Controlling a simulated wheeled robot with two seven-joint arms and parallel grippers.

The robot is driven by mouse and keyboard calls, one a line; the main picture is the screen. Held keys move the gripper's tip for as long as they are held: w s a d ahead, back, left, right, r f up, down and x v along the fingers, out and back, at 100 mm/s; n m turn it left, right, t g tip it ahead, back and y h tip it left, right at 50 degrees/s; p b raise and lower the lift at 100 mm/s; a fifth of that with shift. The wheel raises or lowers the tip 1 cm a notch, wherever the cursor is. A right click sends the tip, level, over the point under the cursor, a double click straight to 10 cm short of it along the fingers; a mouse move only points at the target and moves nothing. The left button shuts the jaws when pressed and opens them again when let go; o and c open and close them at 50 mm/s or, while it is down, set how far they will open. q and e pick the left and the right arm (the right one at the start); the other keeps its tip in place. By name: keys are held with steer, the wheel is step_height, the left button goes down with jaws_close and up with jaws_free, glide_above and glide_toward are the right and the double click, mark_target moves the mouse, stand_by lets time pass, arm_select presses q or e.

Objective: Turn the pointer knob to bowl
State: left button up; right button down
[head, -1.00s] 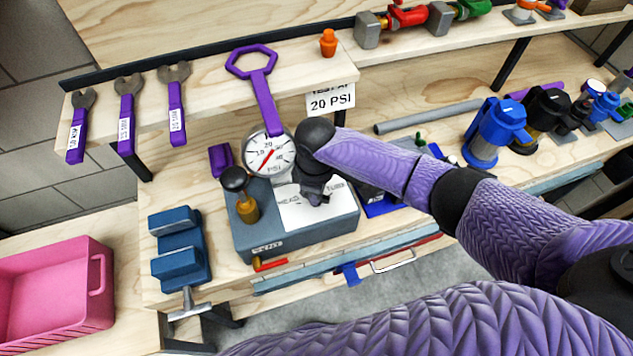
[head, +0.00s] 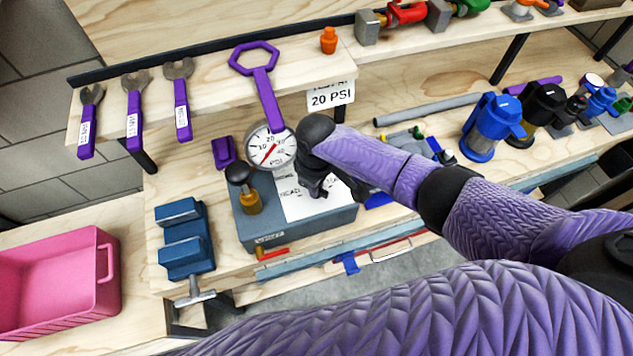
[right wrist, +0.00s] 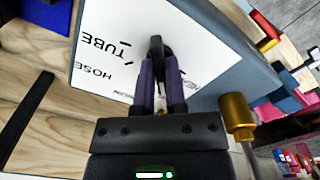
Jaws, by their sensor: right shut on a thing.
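The pointer knob (right wrist: 156,46) is a small dark piece on the white label plate (right wrist: 190,30) of the grey test box (head: 305,222). My right gripper (right wrist: 158,66) is shut on the knob, its two purple fingers on either side of it. It also shows in the head view (head: 318,188), reaching down onto the box top. In the right wrist view, TUBE and HOSE are readable on the plate with tick marks. Other lettering is partly hidden by the fingers, and I cannot tell which mark the knob points at. My left gripper is not in view.
A round PSI gauge (head: 270,148) and a black-topped brass plunger (head: 243,188) stand left of my right gripper. A blue vise (head: 186,240) and a pink bin (head: 60,285) are further left. Purple wrenches (head: 134,112) lie on the shelf above. Blue and black filter housings (head: 492,128) stand at right.

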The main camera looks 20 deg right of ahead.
steer(key=c, duration=0.7)
jaws_free()
step_height(320, 180, up, 10)
steer(key=p, duration=0.3)
steer(key=shift+f+p, duration=0.25)
steer(key=shift+p, duration=0.05)
steer(key=shift+r, duration=0.2)
